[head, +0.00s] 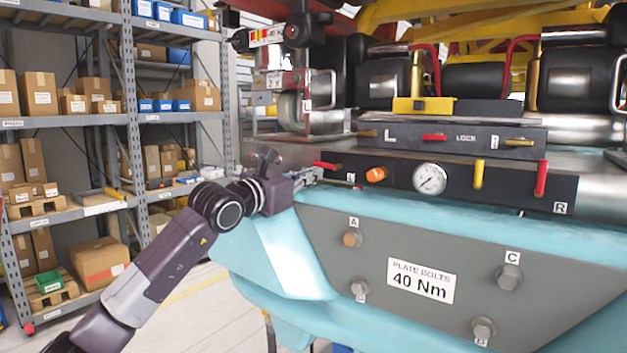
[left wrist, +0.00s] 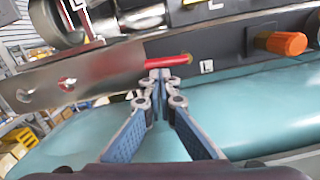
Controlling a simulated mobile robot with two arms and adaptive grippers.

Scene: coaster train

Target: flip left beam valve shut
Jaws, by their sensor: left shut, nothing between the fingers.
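The left beam valve has a red lever handle (head: 326,165) at the left end of the dark lower panel. In the left wrist view the red handle (left wrist: 165,61) lies roughly level, above an "L" label. My left gripper (head: 316,174) reaches in from the left, just beside and below this handle. In the left wrist view its fingertips (left wrist: 160,76) are together, empty, right under the handle; I cannot tell whether they touch it. My right gripper is in neither view.
An orange knob (head: 376,174) and a pressure gauge (head: 430,178) sit right of the valve. Farther right are a yellow handle (head: 478,174) and a red handle (head: 541,178) pointing down. A grey bolted plate (head: 460,240) lies below. Shelves (head: 70,122) stand at left.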

